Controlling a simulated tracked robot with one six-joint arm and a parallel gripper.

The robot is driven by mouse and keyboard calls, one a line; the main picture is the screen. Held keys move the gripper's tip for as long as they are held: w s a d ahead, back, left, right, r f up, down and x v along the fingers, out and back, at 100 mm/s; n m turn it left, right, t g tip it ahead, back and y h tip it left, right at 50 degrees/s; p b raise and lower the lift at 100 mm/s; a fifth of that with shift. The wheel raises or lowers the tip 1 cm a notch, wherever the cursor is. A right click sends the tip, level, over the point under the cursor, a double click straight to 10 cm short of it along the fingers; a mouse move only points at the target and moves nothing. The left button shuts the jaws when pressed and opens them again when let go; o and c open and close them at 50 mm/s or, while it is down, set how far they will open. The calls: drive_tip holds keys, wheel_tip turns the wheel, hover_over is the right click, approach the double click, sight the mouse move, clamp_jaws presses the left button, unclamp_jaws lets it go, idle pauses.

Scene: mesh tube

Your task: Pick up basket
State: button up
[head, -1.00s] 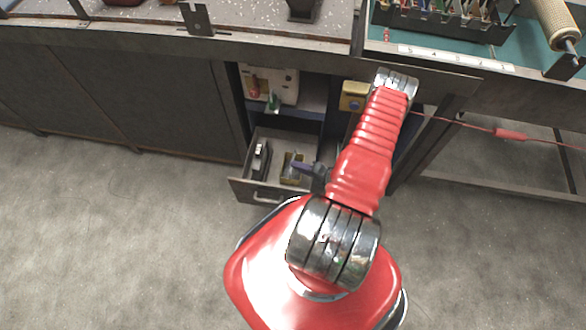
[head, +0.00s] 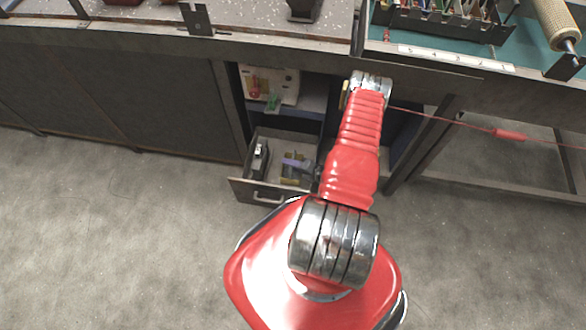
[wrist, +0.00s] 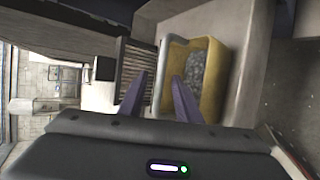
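The basket (wrist: 219,83) is a small yellow open box with grey granular contents and a grey strip along its left rim. It sits inside the open drawer; in the head view a small part of it (head: 289,180) shows below my fingers. My gripper (wrist: 159,76) is open, with its two purple fingers apart. In the wrist view the basket's left edge lies between the fingertips, and the right finger overlaps the basket's interior. I cannot tell whether either finger touches it. In the head view my gripper (head: 297,163) is over the drawer, partly hiding the basket.
The drawer (head: 240,187) is pulled out below the workbench. A dark object (head: 260,158) lies on its left side, and a slatted dark item (wrist: 136,62) is left of the basket in the wrist view. A shelf above holds a white box (head: 284,85). A red cable (head: 450,122) hangs at right.

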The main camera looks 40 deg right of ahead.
drive_tip(key=shift+c, duration=0.4)
clamp_jaws()
idle(1.4)
